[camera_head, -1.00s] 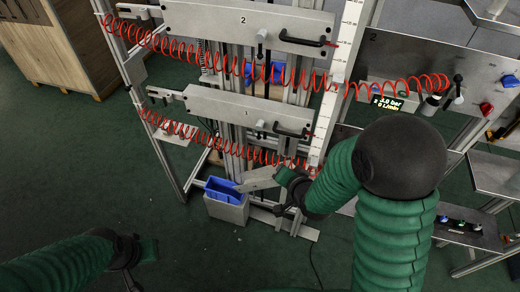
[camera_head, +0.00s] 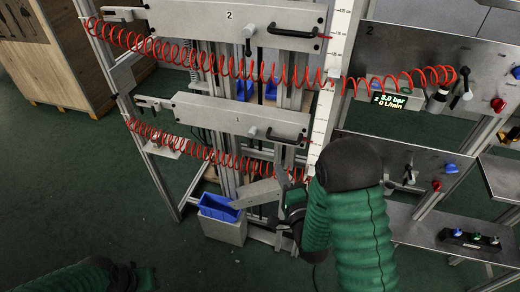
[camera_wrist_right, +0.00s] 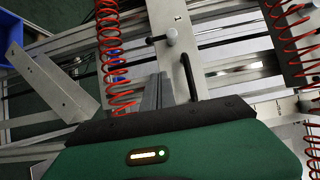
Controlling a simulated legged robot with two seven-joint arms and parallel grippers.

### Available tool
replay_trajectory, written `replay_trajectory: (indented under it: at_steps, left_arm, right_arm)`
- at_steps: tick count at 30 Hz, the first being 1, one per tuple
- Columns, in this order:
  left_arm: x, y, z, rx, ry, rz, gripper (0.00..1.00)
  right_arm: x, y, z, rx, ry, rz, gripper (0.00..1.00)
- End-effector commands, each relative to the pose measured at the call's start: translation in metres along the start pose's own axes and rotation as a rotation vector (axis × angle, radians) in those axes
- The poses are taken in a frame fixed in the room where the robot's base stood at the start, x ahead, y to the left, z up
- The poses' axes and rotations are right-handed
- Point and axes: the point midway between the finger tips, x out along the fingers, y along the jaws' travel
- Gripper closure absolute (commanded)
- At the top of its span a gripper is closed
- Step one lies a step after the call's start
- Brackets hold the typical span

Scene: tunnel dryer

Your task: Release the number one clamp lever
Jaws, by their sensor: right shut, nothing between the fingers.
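The panel marked 1 (camera_head: 205,112) is a long grey plate. Its clamp lever (camera_head: 253,132) has a pale round hub. In the right wrist view the lever (camera_wrist_right: 171,38) shows a short black arm pointing left. A black bar handle (camera_head: 287,138) sits to its right on the same plate; it also shows in the wrist view (camera_wrist_right: 188,76). My right gripper (camera_wrist_right: 160,82) is shut and empty, its fingertips by the plate's edge beside the handle. They appear apart from the lever. My left gripper (camera_head: 128,276) is low at the left, its jaws unclear.
The panel marked 2 (camera_head: 200,18) is above, with its own lever (camera_head: 248,32) and handle. Red coiled hoses (camera_head: 200,62) run across both panels. A blue bin (camera_head: 216,207) and a slanted metal plate (camera_head: 258,193) are below. A control panel (camera_head: 420,60) stands to the right.

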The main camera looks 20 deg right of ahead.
Motion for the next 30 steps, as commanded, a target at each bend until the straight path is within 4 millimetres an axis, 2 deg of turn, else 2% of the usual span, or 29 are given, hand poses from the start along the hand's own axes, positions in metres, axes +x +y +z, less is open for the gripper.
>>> replay_trajectory:
  at_steps: [12, 18, 30]
  left_arm:
    - [-0.006, 0.000, -0.001, 0.000, 0.000, 0.000, 0.64]
    - [-0.008, 0.000, -0.002, 0.000, 0.000, 0.000, 0.64]
    - [-0.008, 0.000, -0.002, 0.000, 0.000, 0.000, 0.64]
  right_arm:
    - [0.089, -0.001, 0.001, -0.002, -0.002, -0.002, 1.00]
    - [0.108, -0.001, 0.024, -0.001, -0.002, 0.000, 1.00]
    - [0.113, -0.001, 0.029, -0.001, -0.001, 0.000, 1.00]
